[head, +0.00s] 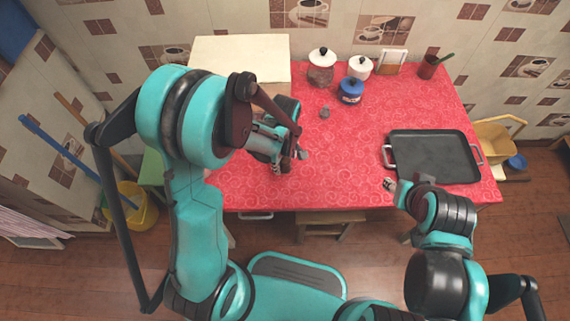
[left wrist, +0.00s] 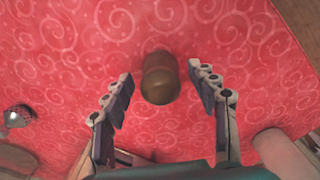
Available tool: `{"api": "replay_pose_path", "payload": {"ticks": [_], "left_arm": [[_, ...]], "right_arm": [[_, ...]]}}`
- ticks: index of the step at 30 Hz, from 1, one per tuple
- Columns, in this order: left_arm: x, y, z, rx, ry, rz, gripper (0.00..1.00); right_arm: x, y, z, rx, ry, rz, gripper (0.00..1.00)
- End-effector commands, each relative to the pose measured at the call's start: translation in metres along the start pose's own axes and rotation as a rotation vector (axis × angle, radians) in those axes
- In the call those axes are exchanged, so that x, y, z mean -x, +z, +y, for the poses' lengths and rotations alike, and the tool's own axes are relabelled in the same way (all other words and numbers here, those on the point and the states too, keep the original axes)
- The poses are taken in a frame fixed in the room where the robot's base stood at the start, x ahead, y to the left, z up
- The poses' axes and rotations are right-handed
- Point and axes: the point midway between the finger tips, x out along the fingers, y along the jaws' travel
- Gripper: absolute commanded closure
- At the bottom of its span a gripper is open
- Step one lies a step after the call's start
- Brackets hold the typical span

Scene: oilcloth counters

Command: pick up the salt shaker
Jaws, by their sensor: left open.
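In the left wrist view a small brown, rounded, shaker-like thing (left wrist: 160,78) stands on the red cloth between the spread fingertips of my left gripper (left wrist: 168,85). I see a gap on both sides of it. A glassy shaker with a silver top (left wrist: 18,115) is at the left edge of that view. I cannot tell for sure which is the salt shaker. In the head view my left gripper (head: 291,148) is low over the cloth and hides the brown thing. A small grey thing (head: 324,112) stands behind it. My right gripper (head: 390,185) is near the tray; its jaws are unclear.
The red counter (head: 340,180) has free room in the middle. A black tray (head: 433,157) lies at the right. A blue pot (head: 350,91), a glass jar (head: 321,68) and a white jar (head: 360,67) stand at the back. A cream box (head: 240,58) is at the back left.

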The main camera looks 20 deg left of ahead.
Motion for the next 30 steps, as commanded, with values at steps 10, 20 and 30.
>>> {"api": "replay_pose_path", "payload": {"ticks": [10,20,30], "left_arm": [[0.002,0.0,0.0,0.0,0.0,0.0,0.95],[0.005,0.0,0.0,0.0,0.0,0.0,0.96],[0.052,0.009,-0.006,-0.004,0.0,0.0,0.96]], "right_arm": [[0.001,-0.001,0.0,0.0,0.0,0.0,0.6],[0.003,-0.002,0.0,0.0,0.0,0.0,0.6],[0.023,-0.016,0.0,0.0,0.0,0.0,0.6]]}}
